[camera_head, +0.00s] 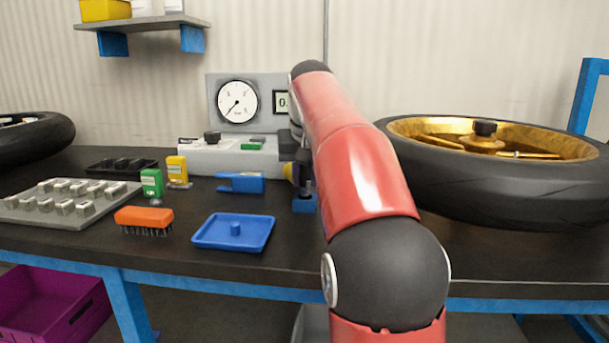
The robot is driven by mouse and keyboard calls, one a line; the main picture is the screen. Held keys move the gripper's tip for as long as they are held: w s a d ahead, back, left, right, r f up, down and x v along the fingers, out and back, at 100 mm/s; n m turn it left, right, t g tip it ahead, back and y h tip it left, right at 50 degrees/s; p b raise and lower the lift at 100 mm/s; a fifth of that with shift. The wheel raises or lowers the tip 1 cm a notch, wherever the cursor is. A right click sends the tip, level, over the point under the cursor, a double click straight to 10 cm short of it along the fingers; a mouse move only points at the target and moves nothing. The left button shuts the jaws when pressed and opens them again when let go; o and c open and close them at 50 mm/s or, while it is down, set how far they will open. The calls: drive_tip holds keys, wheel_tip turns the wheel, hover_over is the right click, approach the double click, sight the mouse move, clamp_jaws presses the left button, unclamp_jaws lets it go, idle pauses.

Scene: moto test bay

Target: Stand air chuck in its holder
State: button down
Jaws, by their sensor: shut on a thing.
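My gripper (304,184) is partly hidden behind my red arm, just in front of the gauge unit's right end. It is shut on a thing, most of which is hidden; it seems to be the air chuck. A small yellow part (289,173) shows at the gripper's left side. A small blue block (304,204) shows directly below the gripper and may be the holder. I cannot tell whether the held thing touches it.
A blue clip-shaped piece (240,183) lies left of the gripper. The gauge unit (212,160) stands behind; a gold-rimmed wheel (500,184) lies right.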

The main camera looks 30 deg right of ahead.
drive_tip(key=shift+f+b, duration=0.35)
drive_tip(key=shift+f, duration=0.6)
idle(1.7)
drive_tip(key=c, duration=1.2)
unclamp_jaws()
drive_tip(key=shift+s, duration=0.1)
drive_tip(key=shift+o, duration=0.2)
drive_tip(key=shift+a, duration=0.2)
drive_tip(key=shift+o, duration=0.4)
drive_tip(key=o, duration=0.4)
drive_tip(key=shift+c, duration=0.2)
drive_tip(key=shift+d, duration=0.15)
drive_tip(key=shift+d, duration=0.15)
